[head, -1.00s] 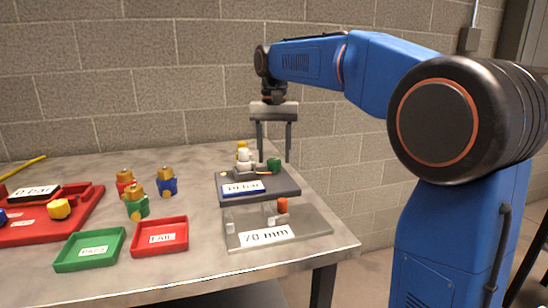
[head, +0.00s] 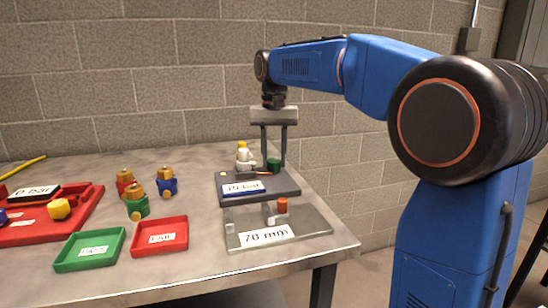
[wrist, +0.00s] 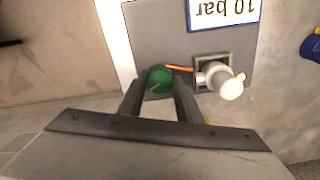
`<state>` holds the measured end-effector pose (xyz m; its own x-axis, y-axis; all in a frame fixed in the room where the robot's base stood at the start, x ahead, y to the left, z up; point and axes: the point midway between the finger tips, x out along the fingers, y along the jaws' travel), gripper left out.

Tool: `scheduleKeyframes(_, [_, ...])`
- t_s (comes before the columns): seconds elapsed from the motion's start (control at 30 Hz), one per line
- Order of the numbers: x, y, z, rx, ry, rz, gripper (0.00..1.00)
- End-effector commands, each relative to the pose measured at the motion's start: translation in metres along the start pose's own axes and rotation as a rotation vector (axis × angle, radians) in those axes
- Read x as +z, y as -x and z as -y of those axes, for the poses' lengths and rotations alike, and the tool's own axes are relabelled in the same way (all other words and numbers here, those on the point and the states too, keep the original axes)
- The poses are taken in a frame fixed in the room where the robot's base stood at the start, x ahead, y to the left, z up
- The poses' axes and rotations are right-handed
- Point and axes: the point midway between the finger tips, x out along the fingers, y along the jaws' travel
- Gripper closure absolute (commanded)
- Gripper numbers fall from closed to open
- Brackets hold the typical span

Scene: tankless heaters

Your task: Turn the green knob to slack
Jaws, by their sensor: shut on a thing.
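The green knob (head: 273,164) sits on the dark grey plate (head: 288,187) at the back right of the table, beside a white fitting (head: 243,158) with a yellow top. In the wrist view the green knob (wrist: 160,79) lies between the fingertips, joined to the white fitting (wrist: 229,87) by an orange strip. My gripper (head: 273,160) points straight down over the plate. It is shut on the green knob, one finger at each side. It also shows in the wrist view (wrist: 160,85). A blue-edged label (head: 243,188) reads about 10 bar, clearer in the wrist view.
A light grey plate (head: 305,226) marked 70 mm, with an orange-topped post, stands in front. Green (head: 75,262) and red (head: 145,246) trays and several gold-topped valves stand left. A red case (head: 82,222) is at far left. A block wall is behind.

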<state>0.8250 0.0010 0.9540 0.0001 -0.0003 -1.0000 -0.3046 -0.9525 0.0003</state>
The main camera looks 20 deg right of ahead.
Motion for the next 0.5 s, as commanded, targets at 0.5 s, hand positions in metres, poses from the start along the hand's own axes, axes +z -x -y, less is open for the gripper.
scheduleKeyframes(0.5, [-0.0001,-0.0001,0.0000,0.000,0.378,0.000,0.91])
